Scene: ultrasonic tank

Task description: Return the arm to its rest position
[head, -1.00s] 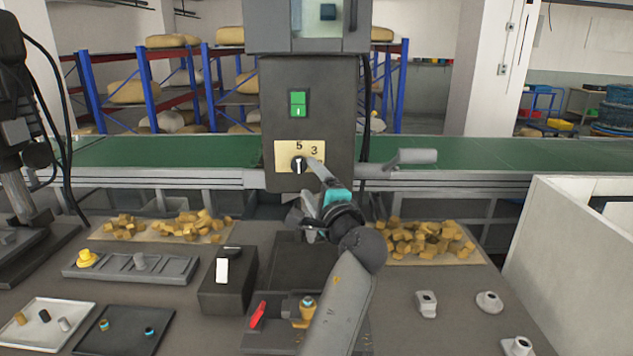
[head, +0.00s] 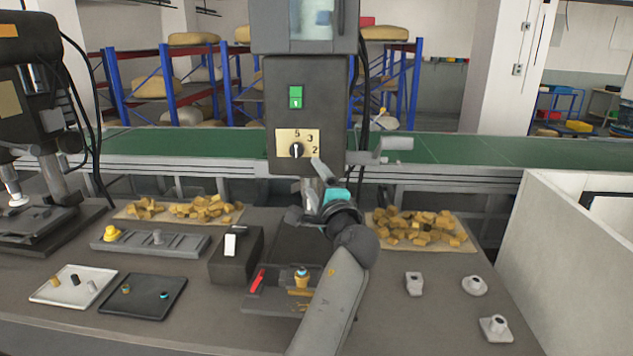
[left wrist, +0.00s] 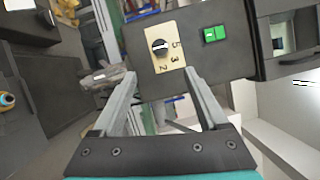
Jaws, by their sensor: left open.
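My left gripper (head: 318,178) is in the middle of the head view, in front of and just below a dial (head: 296,150) on the dark machine column (head: 330,105). The dial has a yellow plate with the digits 5, 3 and 2. In the left wrist view the gripper's two fingers (left wrist: 160,80) are spread with nothing between them. The dial (left wrist: 160,47) lies beyond the fingertips, apart from them in the head view. My left forearm reaches up from the bottom and hides part of a fixture below. My right gripper is not in view.
A green rocker switch (head: 296,97) is above the dial. A fixture with a red lever (head: 257,281) and a black box with a white switch (head: 237,258) stand near my forearm. A press is at the left; a white-walled enclosure (head: 575,260) bounds the right.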

